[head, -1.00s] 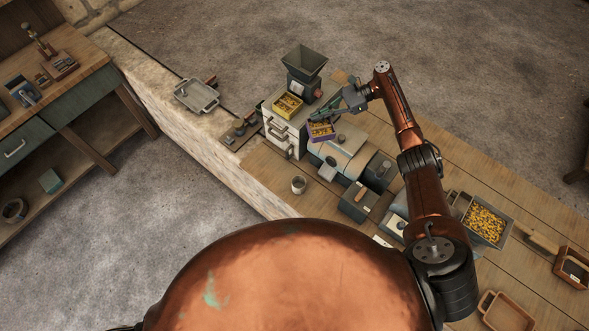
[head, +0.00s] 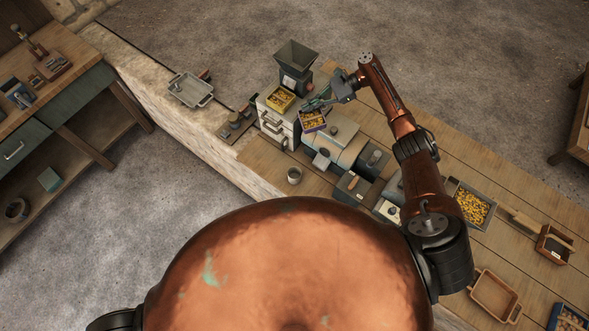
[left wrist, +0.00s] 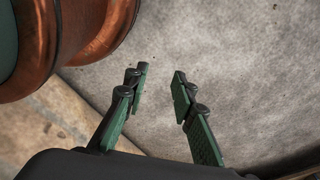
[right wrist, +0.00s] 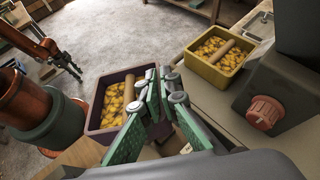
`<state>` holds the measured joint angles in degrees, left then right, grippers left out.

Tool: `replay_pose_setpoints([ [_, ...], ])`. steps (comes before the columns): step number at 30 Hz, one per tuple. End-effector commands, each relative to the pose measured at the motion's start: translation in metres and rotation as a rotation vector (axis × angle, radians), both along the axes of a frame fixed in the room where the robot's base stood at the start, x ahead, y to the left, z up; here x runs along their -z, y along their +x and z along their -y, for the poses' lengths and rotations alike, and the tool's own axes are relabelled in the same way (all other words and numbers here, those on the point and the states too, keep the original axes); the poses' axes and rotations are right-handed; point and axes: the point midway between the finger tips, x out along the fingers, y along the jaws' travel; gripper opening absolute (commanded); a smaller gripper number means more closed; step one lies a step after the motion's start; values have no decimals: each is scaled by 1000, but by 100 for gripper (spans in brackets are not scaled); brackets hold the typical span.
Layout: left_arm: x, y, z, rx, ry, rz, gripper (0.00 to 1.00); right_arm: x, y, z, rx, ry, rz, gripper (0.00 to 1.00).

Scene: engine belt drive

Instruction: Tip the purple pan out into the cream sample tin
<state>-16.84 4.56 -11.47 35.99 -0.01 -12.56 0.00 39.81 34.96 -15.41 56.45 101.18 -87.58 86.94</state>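The purple pan (head: 313,122) holds yellow pieces and sits beside a pale drawer unit. In the right wrist view the pan (right wrist: 91,121) looks about level, with a wooden bar across its load. My right gripper (head: 320,104) is at the pan's edge. Its fingers (right wrist: 163,78) are close together and appear shut on the pan's near wall; the exact contact is partly hidden. A small pale round tin (head: 294,176), apparently the cream sample tin, stands on the bench in front of the drawer unit. My left gripper (left wrist: 160,80) is open and empty above the floor.
A yellow pan (head: 280,99) with similar pieces sits on the drawer unit (head: 272,122), beside a dark hopper machine (head: 295,62). A grey cylindrical machine (head: 345,145) is right of the tin. A larger tray of yellow pieces (head: 472,205) is farther right.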

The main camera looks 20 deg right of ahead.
Motion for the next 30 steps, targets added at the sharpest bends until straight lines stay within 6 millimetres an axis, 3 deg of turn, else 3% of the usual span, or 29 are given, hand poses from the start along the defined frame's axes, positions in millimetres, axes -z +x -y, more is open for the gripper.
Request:
replay_pose_setpoints([
  [1,-15,2,0,0,0,3,24,-6,-4,-3,-2,-17,17,0],
  [6,-39,0,0,0,0,0,24,-6,-12,-10,-3,-73,80,0],
  [20,-83,-15,-1,-4,2,-20,24,0,-34,-32,-2,-230,247,0],
  [26,-76,-10,-1,-2,2,-14,24,31,-45,-42,-2,-301,318,0],
  [30,-77,-10,-1,-2,2,-14,24,35,-46,-44,-1,-320,341,0],
])
